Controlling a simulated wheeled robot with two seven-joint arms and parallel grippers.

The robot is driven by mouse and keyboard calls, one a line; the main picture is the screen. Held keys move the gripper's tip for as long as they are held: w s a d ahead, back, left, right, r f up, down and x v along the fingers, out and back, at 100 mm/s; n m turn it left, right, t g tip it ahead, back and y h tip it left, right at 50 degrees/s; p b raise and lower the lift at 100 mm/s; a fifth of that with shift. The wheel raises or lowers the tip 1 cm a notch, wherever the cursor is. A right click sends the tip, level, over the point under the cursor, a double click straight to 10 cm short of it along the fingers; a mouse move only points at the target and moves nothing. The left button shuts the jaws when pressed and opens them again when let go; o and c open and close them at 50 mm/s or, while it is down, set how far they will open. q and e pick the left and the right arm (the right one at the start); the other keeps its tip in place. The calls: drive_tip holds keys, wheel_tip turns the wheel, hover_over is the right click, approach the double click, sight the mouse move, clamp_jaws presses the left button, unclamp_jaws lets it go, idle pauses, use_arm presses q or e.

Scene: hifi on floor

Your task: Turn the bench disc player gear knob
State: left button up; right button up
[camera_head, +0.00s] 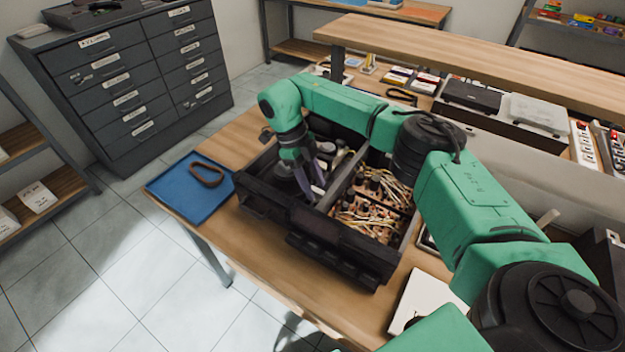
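A black open case (340,242) stands on the wooden bench. Its right part holds copper-coloured wires and small parts; its left part holds small dark and pale parts. I cannot make out which thing is the disc player, and no knob on it can be told apart. My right arm reaches across from the lower right and bends down at the left. My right gripper (309,186) points down over or into the left part of the case. Its greyish-purple fingers are small, and their gap and any contact are unclear. My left gripper is not in view.
A blue tray (172,187) with a brown ring (207,174) lies left of the case. A white flat item (425,300) lies at the right. A raised wooden shelf (480,62) runs behind, with boxes below it. A grey drawer cabinet (125,85) stands back left.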

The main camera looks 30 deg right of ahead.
drive_tip(key=shift+w+a+r, duration=0.15)
drive_tip(key=shift+w+r, duration=0.1)
drive_tip(key=shift+r, duration=0.25)
drive_tip(key=v, duration=0.4)
drive_tip(key=shift+r, duration=0.15)
drive_tip(key=p+v, duration=0.3)
drive_tip(key=v, duration=0.6)
drive_tip(key=shift+r, duration=0.1)
